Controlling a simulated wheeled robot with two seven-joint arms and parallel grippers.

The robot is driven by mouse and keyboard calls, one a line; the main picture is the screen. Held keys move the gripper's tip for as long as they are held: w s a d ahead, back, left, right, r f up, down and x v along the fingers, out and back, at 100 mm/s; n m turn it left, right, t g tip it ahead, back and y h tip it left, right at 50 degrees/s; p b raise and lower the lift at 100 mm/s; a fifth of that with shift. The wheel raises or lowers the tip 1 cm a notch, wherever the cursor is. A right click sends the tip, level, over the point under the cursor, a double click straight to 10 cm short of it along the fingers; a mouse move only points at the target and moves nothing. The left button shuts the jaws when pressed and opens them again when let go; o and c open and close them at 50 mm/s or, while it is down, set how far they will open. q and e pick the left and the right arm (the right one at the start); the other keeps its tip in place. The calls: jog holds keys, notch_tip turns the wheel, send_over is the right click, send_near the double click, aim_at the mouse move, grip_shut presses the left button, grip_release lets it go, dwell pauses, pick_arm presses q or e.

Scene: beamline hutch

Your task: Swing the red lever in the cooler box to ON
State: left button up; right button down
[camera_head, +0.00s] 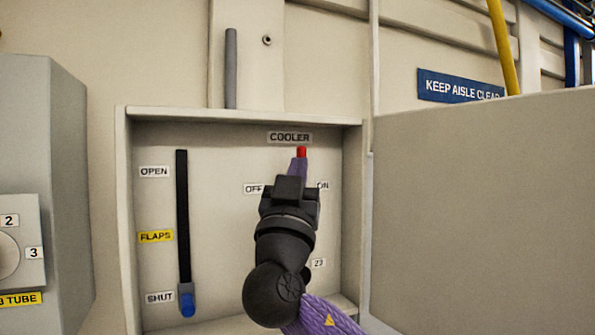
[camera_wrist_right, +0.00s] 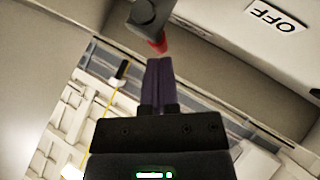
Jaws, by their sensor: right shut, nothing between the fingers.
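The red lever (camera_head: 301,152) shows as a short red piece just below the COOLER label (camera_head: 290,137) in the open cooler box (camera_head: 240,116). The OFF label (camera_head: 253,189) is left of my gripper and the ON label (camera_head: 323,185) is right of it, partly covered. My right gripper (camera_head: 299,160) is shut and empty, its purple fingertips beside the lever. The gripper and wrist hide the rest of the lever. In the right wrist view the fingertips (camera_wrist_right: 158,62) are close to the lever's red part (camera_wrist_right: 159,44); I cannot tell whether they touch. My left gripper is out of view.
Left in the box is a black FLAPS slot (camera_head: 183,215) with a blue knob (camera_head: 187,300) at SHUT. A wide pale panel (camera_head: 485,210) stands right of the box. A grey cabinet (camera_head: 45,130) with a dial is at the left.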

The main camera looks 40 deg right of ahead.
aim_at(321, 171)
jog(key=shift+d+m+g+b, duration=0.15)
jog(key=shift+m+g+b, duration=0.15)
jog(key=shift+m+g, duration=0.2)
jog(key=shift+d+m+g+b, duration=0.15)
jog(key=shift+m+g+b, duration=0.25)
jog(key=shift+m+g, duration=0.4)
jog(key=m+g+b, duration=0.1)
jog(key=m+g, duration=0.1)
jog(key=d+m+g+b, duration=0.1)
jog(key=m+g, duration=0.1)
jog(key=s+d+m+g+y, duration=0.1)
jog(key=m+g, duration=0.1)
jog(key=shift+d+m+b, duration=0.25)
jog(key=shift+m+b, duration=0.15)
jog(key=shift+d, duration=0.15)
